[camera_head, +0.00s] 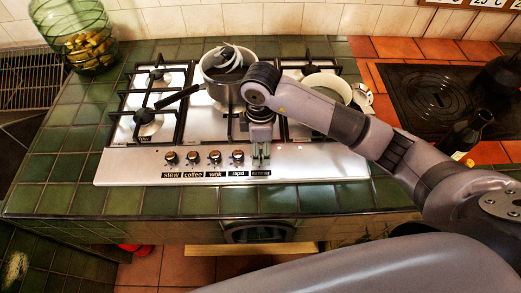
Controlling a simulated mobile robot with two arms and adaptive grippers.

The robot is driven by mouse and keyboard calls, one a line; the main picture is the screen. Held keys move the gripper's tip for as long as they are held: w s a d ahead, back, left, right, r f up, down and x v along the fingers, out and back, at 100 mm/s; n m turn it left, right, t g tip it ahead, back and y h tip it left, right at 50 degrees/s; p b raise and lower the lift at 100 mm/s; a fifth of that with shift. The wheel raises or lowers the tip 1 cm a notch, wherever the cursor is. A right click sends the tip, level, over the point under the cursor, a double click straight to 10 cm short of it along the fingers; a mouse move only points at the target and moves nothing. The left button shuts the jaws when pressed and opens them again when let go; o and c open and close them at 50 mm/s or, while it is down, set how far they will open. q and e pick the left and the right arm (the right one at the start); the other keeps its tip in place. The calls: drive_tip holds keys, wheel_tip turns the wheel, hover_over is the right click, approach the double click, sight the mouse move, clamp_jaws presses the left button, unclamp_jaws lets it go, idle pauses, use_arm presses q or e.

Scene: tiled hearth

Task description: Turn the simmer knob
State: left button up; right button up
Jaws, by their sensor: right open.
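The steel gas hob (310,170) has a row of knobs along its front strip. The labels under them read stew, coffee, wok and rapid, with a fifth, hard-to-read label (261,173) at the right end. My right gripper (261,160) is open and points down over the knob place above that fifth label. The gripper hides the simmer knob there, so I cannot tell whether the fingers touch it or how it is turned. The rapid knob (237,157) is just left of the gripper. My left gripper is out of view.
A pot (222,88) with a dark handle stands on the hob behind the gripper, and a pale pan (328,84) is behind my right arm. A glass jar (78,36) stands back left, a dark bottle (466,132) at right. Green tiles at the front are clear.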

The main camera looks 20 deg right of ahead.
sight(261, 153)
wheel_tip(261, 153, up, 10)
drive_tip(key=shift+f, duration=0.15)
idle(0.8)
